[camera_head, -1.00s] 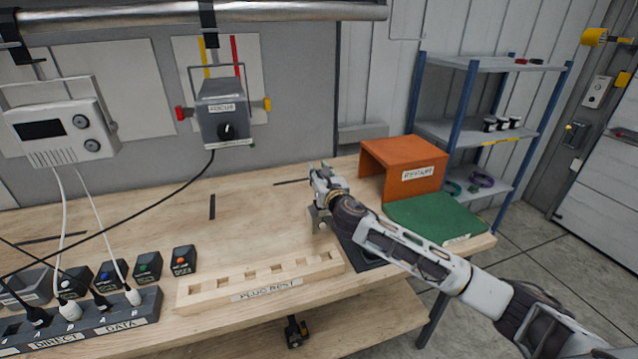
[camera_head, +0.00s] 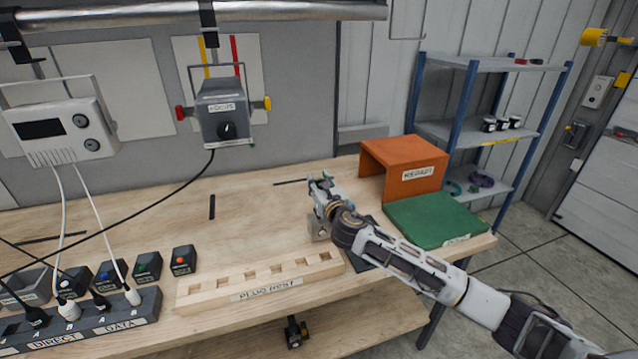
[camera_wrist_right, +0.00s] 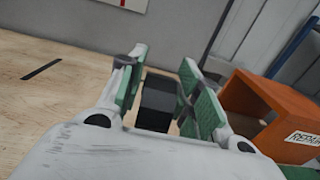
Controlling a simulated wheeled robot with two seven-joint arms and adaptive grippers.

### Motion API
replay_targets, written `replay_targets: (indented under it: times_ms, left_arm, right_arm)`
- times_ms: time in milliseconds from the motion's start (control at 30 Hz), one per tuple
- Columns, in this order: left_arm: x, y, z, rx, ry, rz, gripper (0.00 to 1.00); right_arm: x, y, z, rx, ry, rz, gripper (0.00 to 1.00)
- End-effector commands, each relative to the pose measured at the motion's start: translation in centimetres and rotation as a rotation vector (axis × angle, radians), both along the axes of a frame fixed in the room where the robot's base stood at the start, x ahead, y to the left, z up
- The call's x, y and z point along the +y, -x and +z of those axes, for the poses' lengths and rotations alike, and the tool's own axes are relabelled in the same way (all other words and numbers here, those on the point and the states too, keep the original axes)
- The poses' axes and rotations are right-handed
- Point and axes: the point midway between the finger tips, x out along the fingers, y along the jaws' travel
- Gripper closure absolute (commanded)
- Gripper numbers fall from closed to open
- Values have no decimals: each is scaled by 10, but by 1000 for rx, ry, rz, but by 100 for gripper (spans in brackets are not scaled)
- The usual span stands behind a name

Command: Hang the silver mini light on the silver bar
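The silver bar (camera_head: 270,13) runs across the top of the head view. My right gripper (camera_head: 322,180) is over the bench, left of the orange box and well below the bar. In the right wrist view its green-padded fingers (camera_wrist_right: 166,68) are apart, with a black shape (camera_wrist_right: 158,100) between or beyond them; I cannot tell whether they touch it. A small grey block with a round face (camera_head: 319,230), perhaps the silver mini light, shows just below the gripper, partly hidden by it. My left gripper is not in view.
A grey focus lamp (camera_head: 224,110) and a white box (camera_head: 62,130) hang at the wall. A wooden plug rest (camera_head: 262,283), a plug strip (camera_head: 85,325), an orange repair box (camera_head: 405,165) and a green mat (camera_head: 440,220) stand on the bench. Bench middle is clear.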

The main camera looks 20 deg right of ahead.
Motion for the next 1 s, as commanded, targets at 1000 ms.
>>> replay_targets:
  times_ms: [1000]
  left_arm:
    - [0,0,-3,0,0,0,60]
  right_arm:
    - [-2,37,1,1,1,0,52]
